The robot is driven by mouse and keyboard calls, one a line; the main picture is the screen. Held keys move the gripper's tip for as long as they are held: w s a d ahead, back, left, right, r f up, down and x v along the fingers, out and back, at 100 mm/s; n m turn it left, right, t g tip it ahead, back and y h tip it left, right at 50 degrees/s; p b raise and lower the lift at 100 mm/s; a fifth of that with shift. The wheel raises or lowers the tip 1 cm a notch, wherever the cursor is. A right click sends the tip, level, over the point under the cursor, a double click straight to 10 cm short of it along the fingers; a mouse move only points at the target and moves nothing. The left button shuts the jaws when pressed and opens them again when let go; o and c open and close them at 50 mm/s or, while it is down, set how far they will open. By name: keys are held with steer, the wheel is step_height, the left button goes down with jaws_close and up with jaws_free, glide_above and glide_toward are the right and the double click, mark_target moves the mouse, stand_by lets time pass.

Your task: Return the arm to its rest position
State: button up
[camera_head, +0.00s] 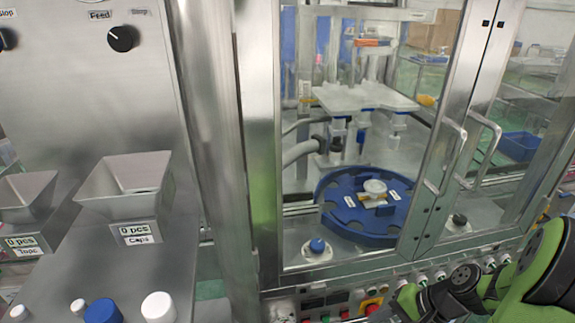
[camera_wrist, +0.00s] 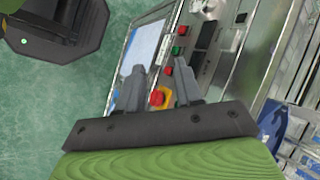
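My arm, green and black, shows at the lower right of the head view. My gripper (camera_wrist: 163,80) is seen in the wrist view with its two grey fingers apart and nothing between them. Beyond the fingers are a yellow and red emergency stop (camera_wrist: 160,97) and the machine's control panel. The fingers appear clear of the panel, but their exact distance from it cannot be told. In the head view the fingertips are not clearly seen.
The crimping machine's glass doors with metal handles (camera_head: 482,150) are shut in front of a blue round table (camera_head: 345,222). Feed hoppers (camera_head: 125,190) and white and blue caps (camera_head: 103,311) stand at left. Push buttons (camera_head: 372,306) line the machine's front edge. Green floor (camera_wrist: 50,110) is open at left.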

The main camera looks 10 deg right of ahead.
steer(key=s+a+r+n+t+h, duration=0.1)
steer(key=s+a+r+n+h, duration=0.2)
steer(key=s+a+r+n, duration=0.2)
steer(key=s+a+r+n+t+h, duration=0.1)
steer(key=s+a+r+n+h, duration=0.2)
steer(key=r, duration=0.8)
steer(key=s+a+n, duration=0.1)
steer(key=a+n, duration=0.1)
steer(key=a, duration=0.1)
steer(key=shift+s+a+r, duration=0.3)
steer(key=shift+s+r, duration=0.05)
steer(key=shift+s, duration=0.05)
